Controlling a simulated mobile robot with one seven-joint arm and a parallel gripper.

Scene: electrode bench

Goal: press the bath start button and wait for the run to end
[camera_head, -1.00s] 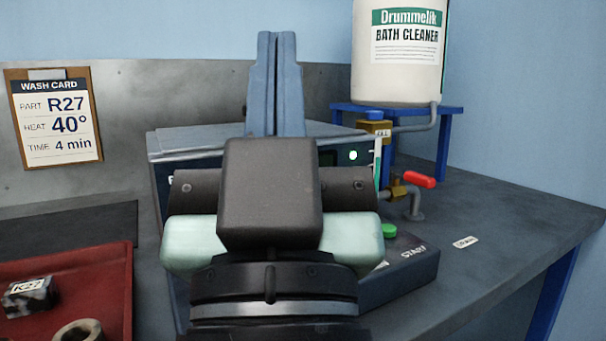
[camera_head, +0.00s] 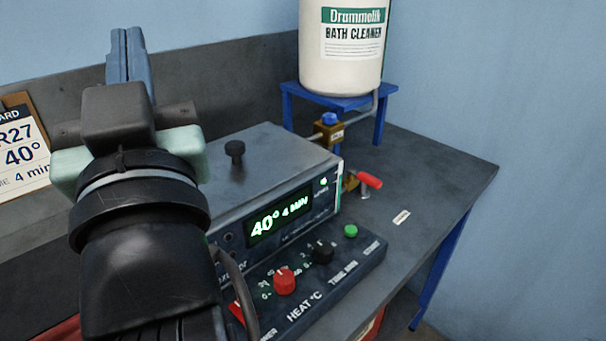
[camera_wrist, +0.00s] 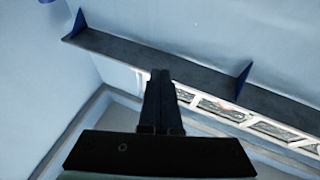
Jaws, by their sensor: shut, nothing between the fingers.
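The bath unit (camera_head: 215,180) stands on the bench, a grey box with a black knob on its lid. Its display (camera_head: 279,216) reads 40° 4 MIN in green. A sloped control panel in front carries a red heat knob (camera_head: 284,281), a black time knob (camera_head: 322,252) and a green start button (camera_head: 350,231). My gripper (camera_head: 126,42) is shut and empty, raised at the left of the head view with its blue fingers pointing up, well apart from the button. In the wrist view the shut fingers (camera_wrist: 160,95) point towards a wall and a shelf.
A white bath cleaner drum (camera_head: 341,50) stands on a blue stand behind the unit. A red-handled valve (camera_head: 369,180) sits on the unit's right side. A small label (camera_head: 401,217) lies on the clear bench to the right. A wash card (camera_head: 22,148) is partly hidden at left.

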